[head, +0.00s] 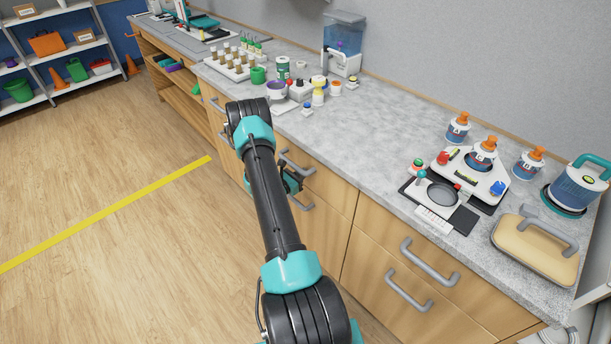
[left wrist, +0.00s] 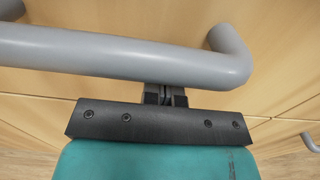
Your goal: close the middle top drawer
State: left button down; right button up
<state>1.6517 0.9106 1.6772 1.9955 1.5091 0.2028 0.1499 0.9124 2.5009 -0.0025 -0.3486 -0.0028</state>
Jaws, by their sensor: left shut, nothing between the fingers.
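The middle top drawer (head: 335,184) is a light wood front under the counter, with a grey bar handle (head: 297,161). Its front looks about level with the cabinet face, but my arm hides its left part, so any small gap cannot be told. My left gripper (head: 290,182) is at the drawer fronts, largely hidden behind my arm. In the left wrist view a grey bar handle (left wrist: 120,55) crosses the picture in front of wood. The shut, empty fingers of the left gripper (left wrist: 165,94) sit at its lower edge; contact cannot be told. My right gripper is out of view.
The grey counter (head: 370,130) runs above the drawers and holds bottles, a scale and a beige-lidded box (head: 535,248). Another drawer handle (head: 430,263) sticks out at right. The wooden floor (head: 120,250) at left is clear, with a yellow line.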

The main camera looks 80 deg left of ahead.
pick_arm(q)
jog(key=shift+w+a+r, duration=0.1)
jog(key=shift+w+a, duration=0.05)
jog(key=shift+a, duration=0.1)
jog(key=v, duration=1.4)
jog(key=shift+d, duration=0.25)
